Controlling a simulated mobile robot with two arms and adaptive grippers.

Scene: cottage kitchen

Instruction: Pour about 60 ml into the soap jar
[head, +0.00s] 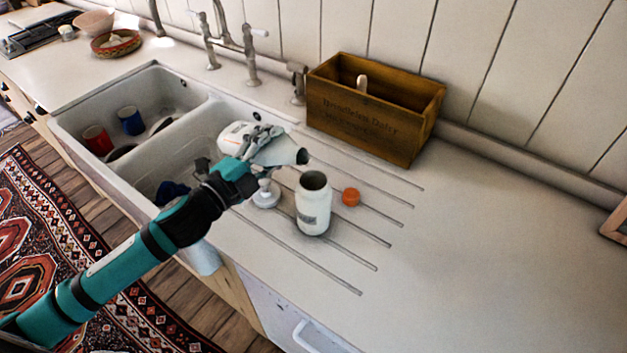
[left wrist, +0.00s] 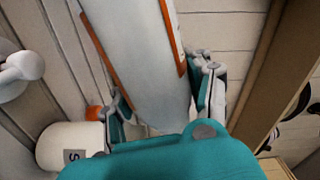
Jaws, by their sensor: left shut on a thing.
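My left gripper (head: 262,147) is shut on a white bottle with orange-edged markings (head: 284,152), seen large in the left wrist view (left wrist: 140,55). The bottle lies tipped over, nearly level, with its dark mouth to the right. In the head view the mouth shows just above and left of the soap jar (head: 313,208); I cannot tell whether it is over the opening. The white jar stands upright and open on the drainer, its label partly seen in the left wrist view (left wrist: 60,145). No stream is visible. The liquid levels are hidden. My right gripper is out of view.
An orange cap (head: 351,196) lies right of the jar. A white pump-like piece (head: 266,194) stands left of it. A wooden crate (head: 372,115) is behind. The double sink (head: 75,128) holds cups. The counter at right is clear.

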